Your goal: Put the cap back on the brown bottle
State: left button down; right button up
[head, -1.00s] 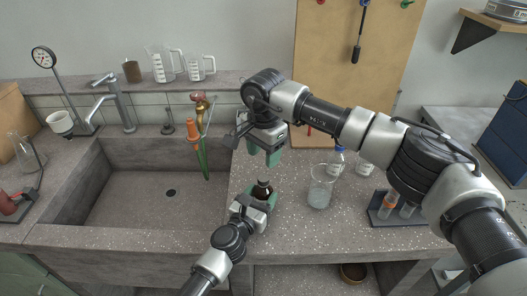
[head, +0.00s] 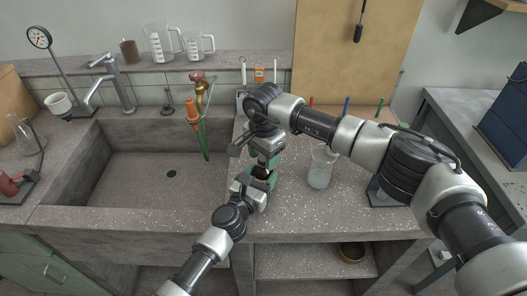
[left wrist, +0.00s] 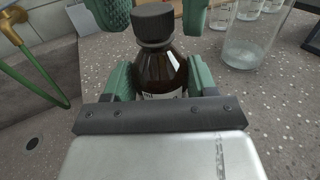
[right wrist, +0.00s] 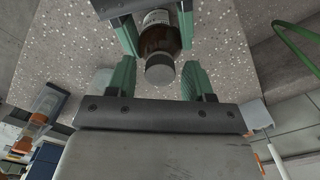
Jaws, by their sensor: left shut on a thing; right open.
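The brown bottle (left wrist: 160,72) stands upright on the bench with a white label low on its side. My left gripper (head: 258,180) is shut on it, one green finger on each side in the left wrist view. The black ribbed cap (left wrist: 153,26) sits on top of the bottle's neck; how tightly it is seated I cannot tell. My right gripper (head: 267,156) is above the bottle. In the right wrist view its open green fingers (right wrist: 159,80) stand on either side of the cap (right wrist: 160,70), with gaps between. In the head view the bottle is mostly hidden by the grippers.
A glass beaker (head: 321,168) stands just right of the bottle. The sink (head: 140,185) lies to the left, with a green hose (head: 204,145) hanging at its back. A rack (head: 381,192) is partly hidden behind my right arm. The bench front between beaker and edge is clear.

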jog(key=c, duration=0.9)
jog(key=m, duration=0.5)
jog(key=shift+c, duration=0.2)
jog(key=m, duration=1.7)
jog(key=o, duration=1.1)
